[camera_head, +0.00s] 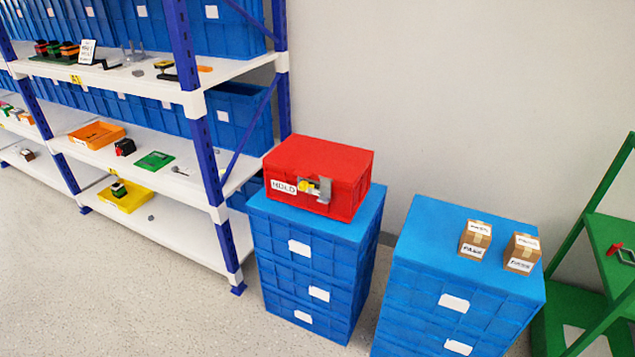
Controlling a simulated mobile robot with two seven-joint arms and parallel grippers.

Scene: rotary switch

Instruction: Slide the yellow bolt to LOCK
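A red box (336,158) sits on top of a stack of blue crates (260,225) near the middle of the view. On its front face is a grey metal latch (324,188) with a small yellow part (304,186), which looks like the bolt, at its left. A white label (283,187) to the left of the yellow part seems to read HOLD. The bolt is too small to tell its exact position, and I see no LOCK marking. Neither of my grippers is in view.
A white shelf rack with blue posts (190,80) stands at the left. A second blue crate stack (425,245) at the right bears two small cardboard boxes (475,240). A green stand (610,235) is at the far right. The floor (170,300) in front is clear.

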